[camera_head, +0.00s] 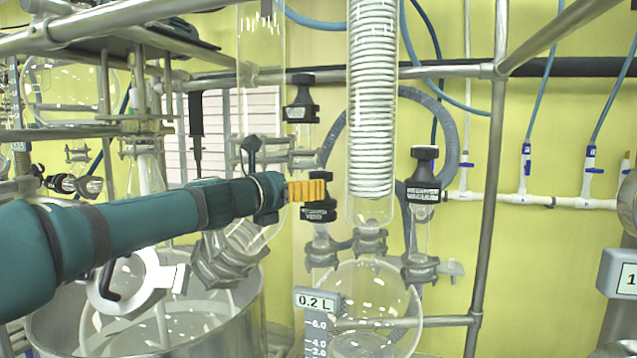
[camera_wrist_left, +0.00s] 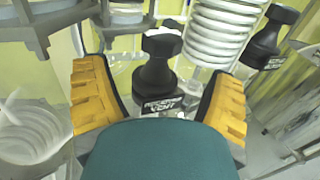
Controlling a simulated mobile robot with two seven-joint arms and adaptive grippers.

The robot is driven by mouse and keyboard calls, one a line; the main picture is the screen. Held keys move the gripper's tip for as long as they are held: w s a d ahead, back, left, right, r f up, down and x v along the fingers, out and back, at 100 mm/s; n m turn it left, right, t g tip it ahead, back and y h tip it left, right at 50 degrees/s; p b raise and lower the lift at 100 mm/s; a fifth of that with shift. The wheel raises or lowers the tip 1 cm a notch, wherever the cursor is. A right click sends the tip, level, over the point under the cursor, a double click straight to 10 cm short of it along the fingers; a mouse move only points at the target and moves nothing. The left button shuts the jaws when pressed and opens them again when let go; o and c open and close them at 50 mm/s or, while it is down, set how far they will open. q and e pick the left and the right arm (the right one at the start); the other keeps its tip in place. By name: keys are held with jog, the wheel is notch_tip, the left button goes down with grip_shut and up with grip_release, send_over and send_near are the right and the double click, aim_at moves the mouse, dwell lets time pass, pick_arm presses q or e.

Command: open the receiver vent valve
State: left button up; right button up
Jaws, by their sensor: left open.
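The receiver vent valve (camera_wrist_left: 158,72) is a black knob with a label reading "RECEIVER VENT" in the left wrist view. It also shows in the head view (camera_head: 318,211), partly hidden behind the gripper, above the round glass receiver flask (camera_head: 372,300). My left gripper (camera_head: 318,190) has orange finger pads and comes in from the left at the knob. In the left wrist view my left gripper (camera_wrist_left: 160,103) is open, with one pad on each side of the knob and visible gaps between. My right gripper is not in view.
A second black valve (camera_head: 424,178) stands to the right, and another (camera_head: 301,100) sits above and behind. The coiled glass condenser (camera_head: 372,110) rises close to the right of the gripper. A metal post (camera_head: 487,190) stands further right. A volume label (camera_head: 317,300) reads 0.2 L.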

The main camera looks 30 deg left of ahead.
aim_at(321, 176)
pick_arm(q)
jog(key=w, duration=0.6)
jog(key=shift+d, duration=0.35)
jog(key=shift+s, duration=0.1)
jog(key=c, duration=1.2)
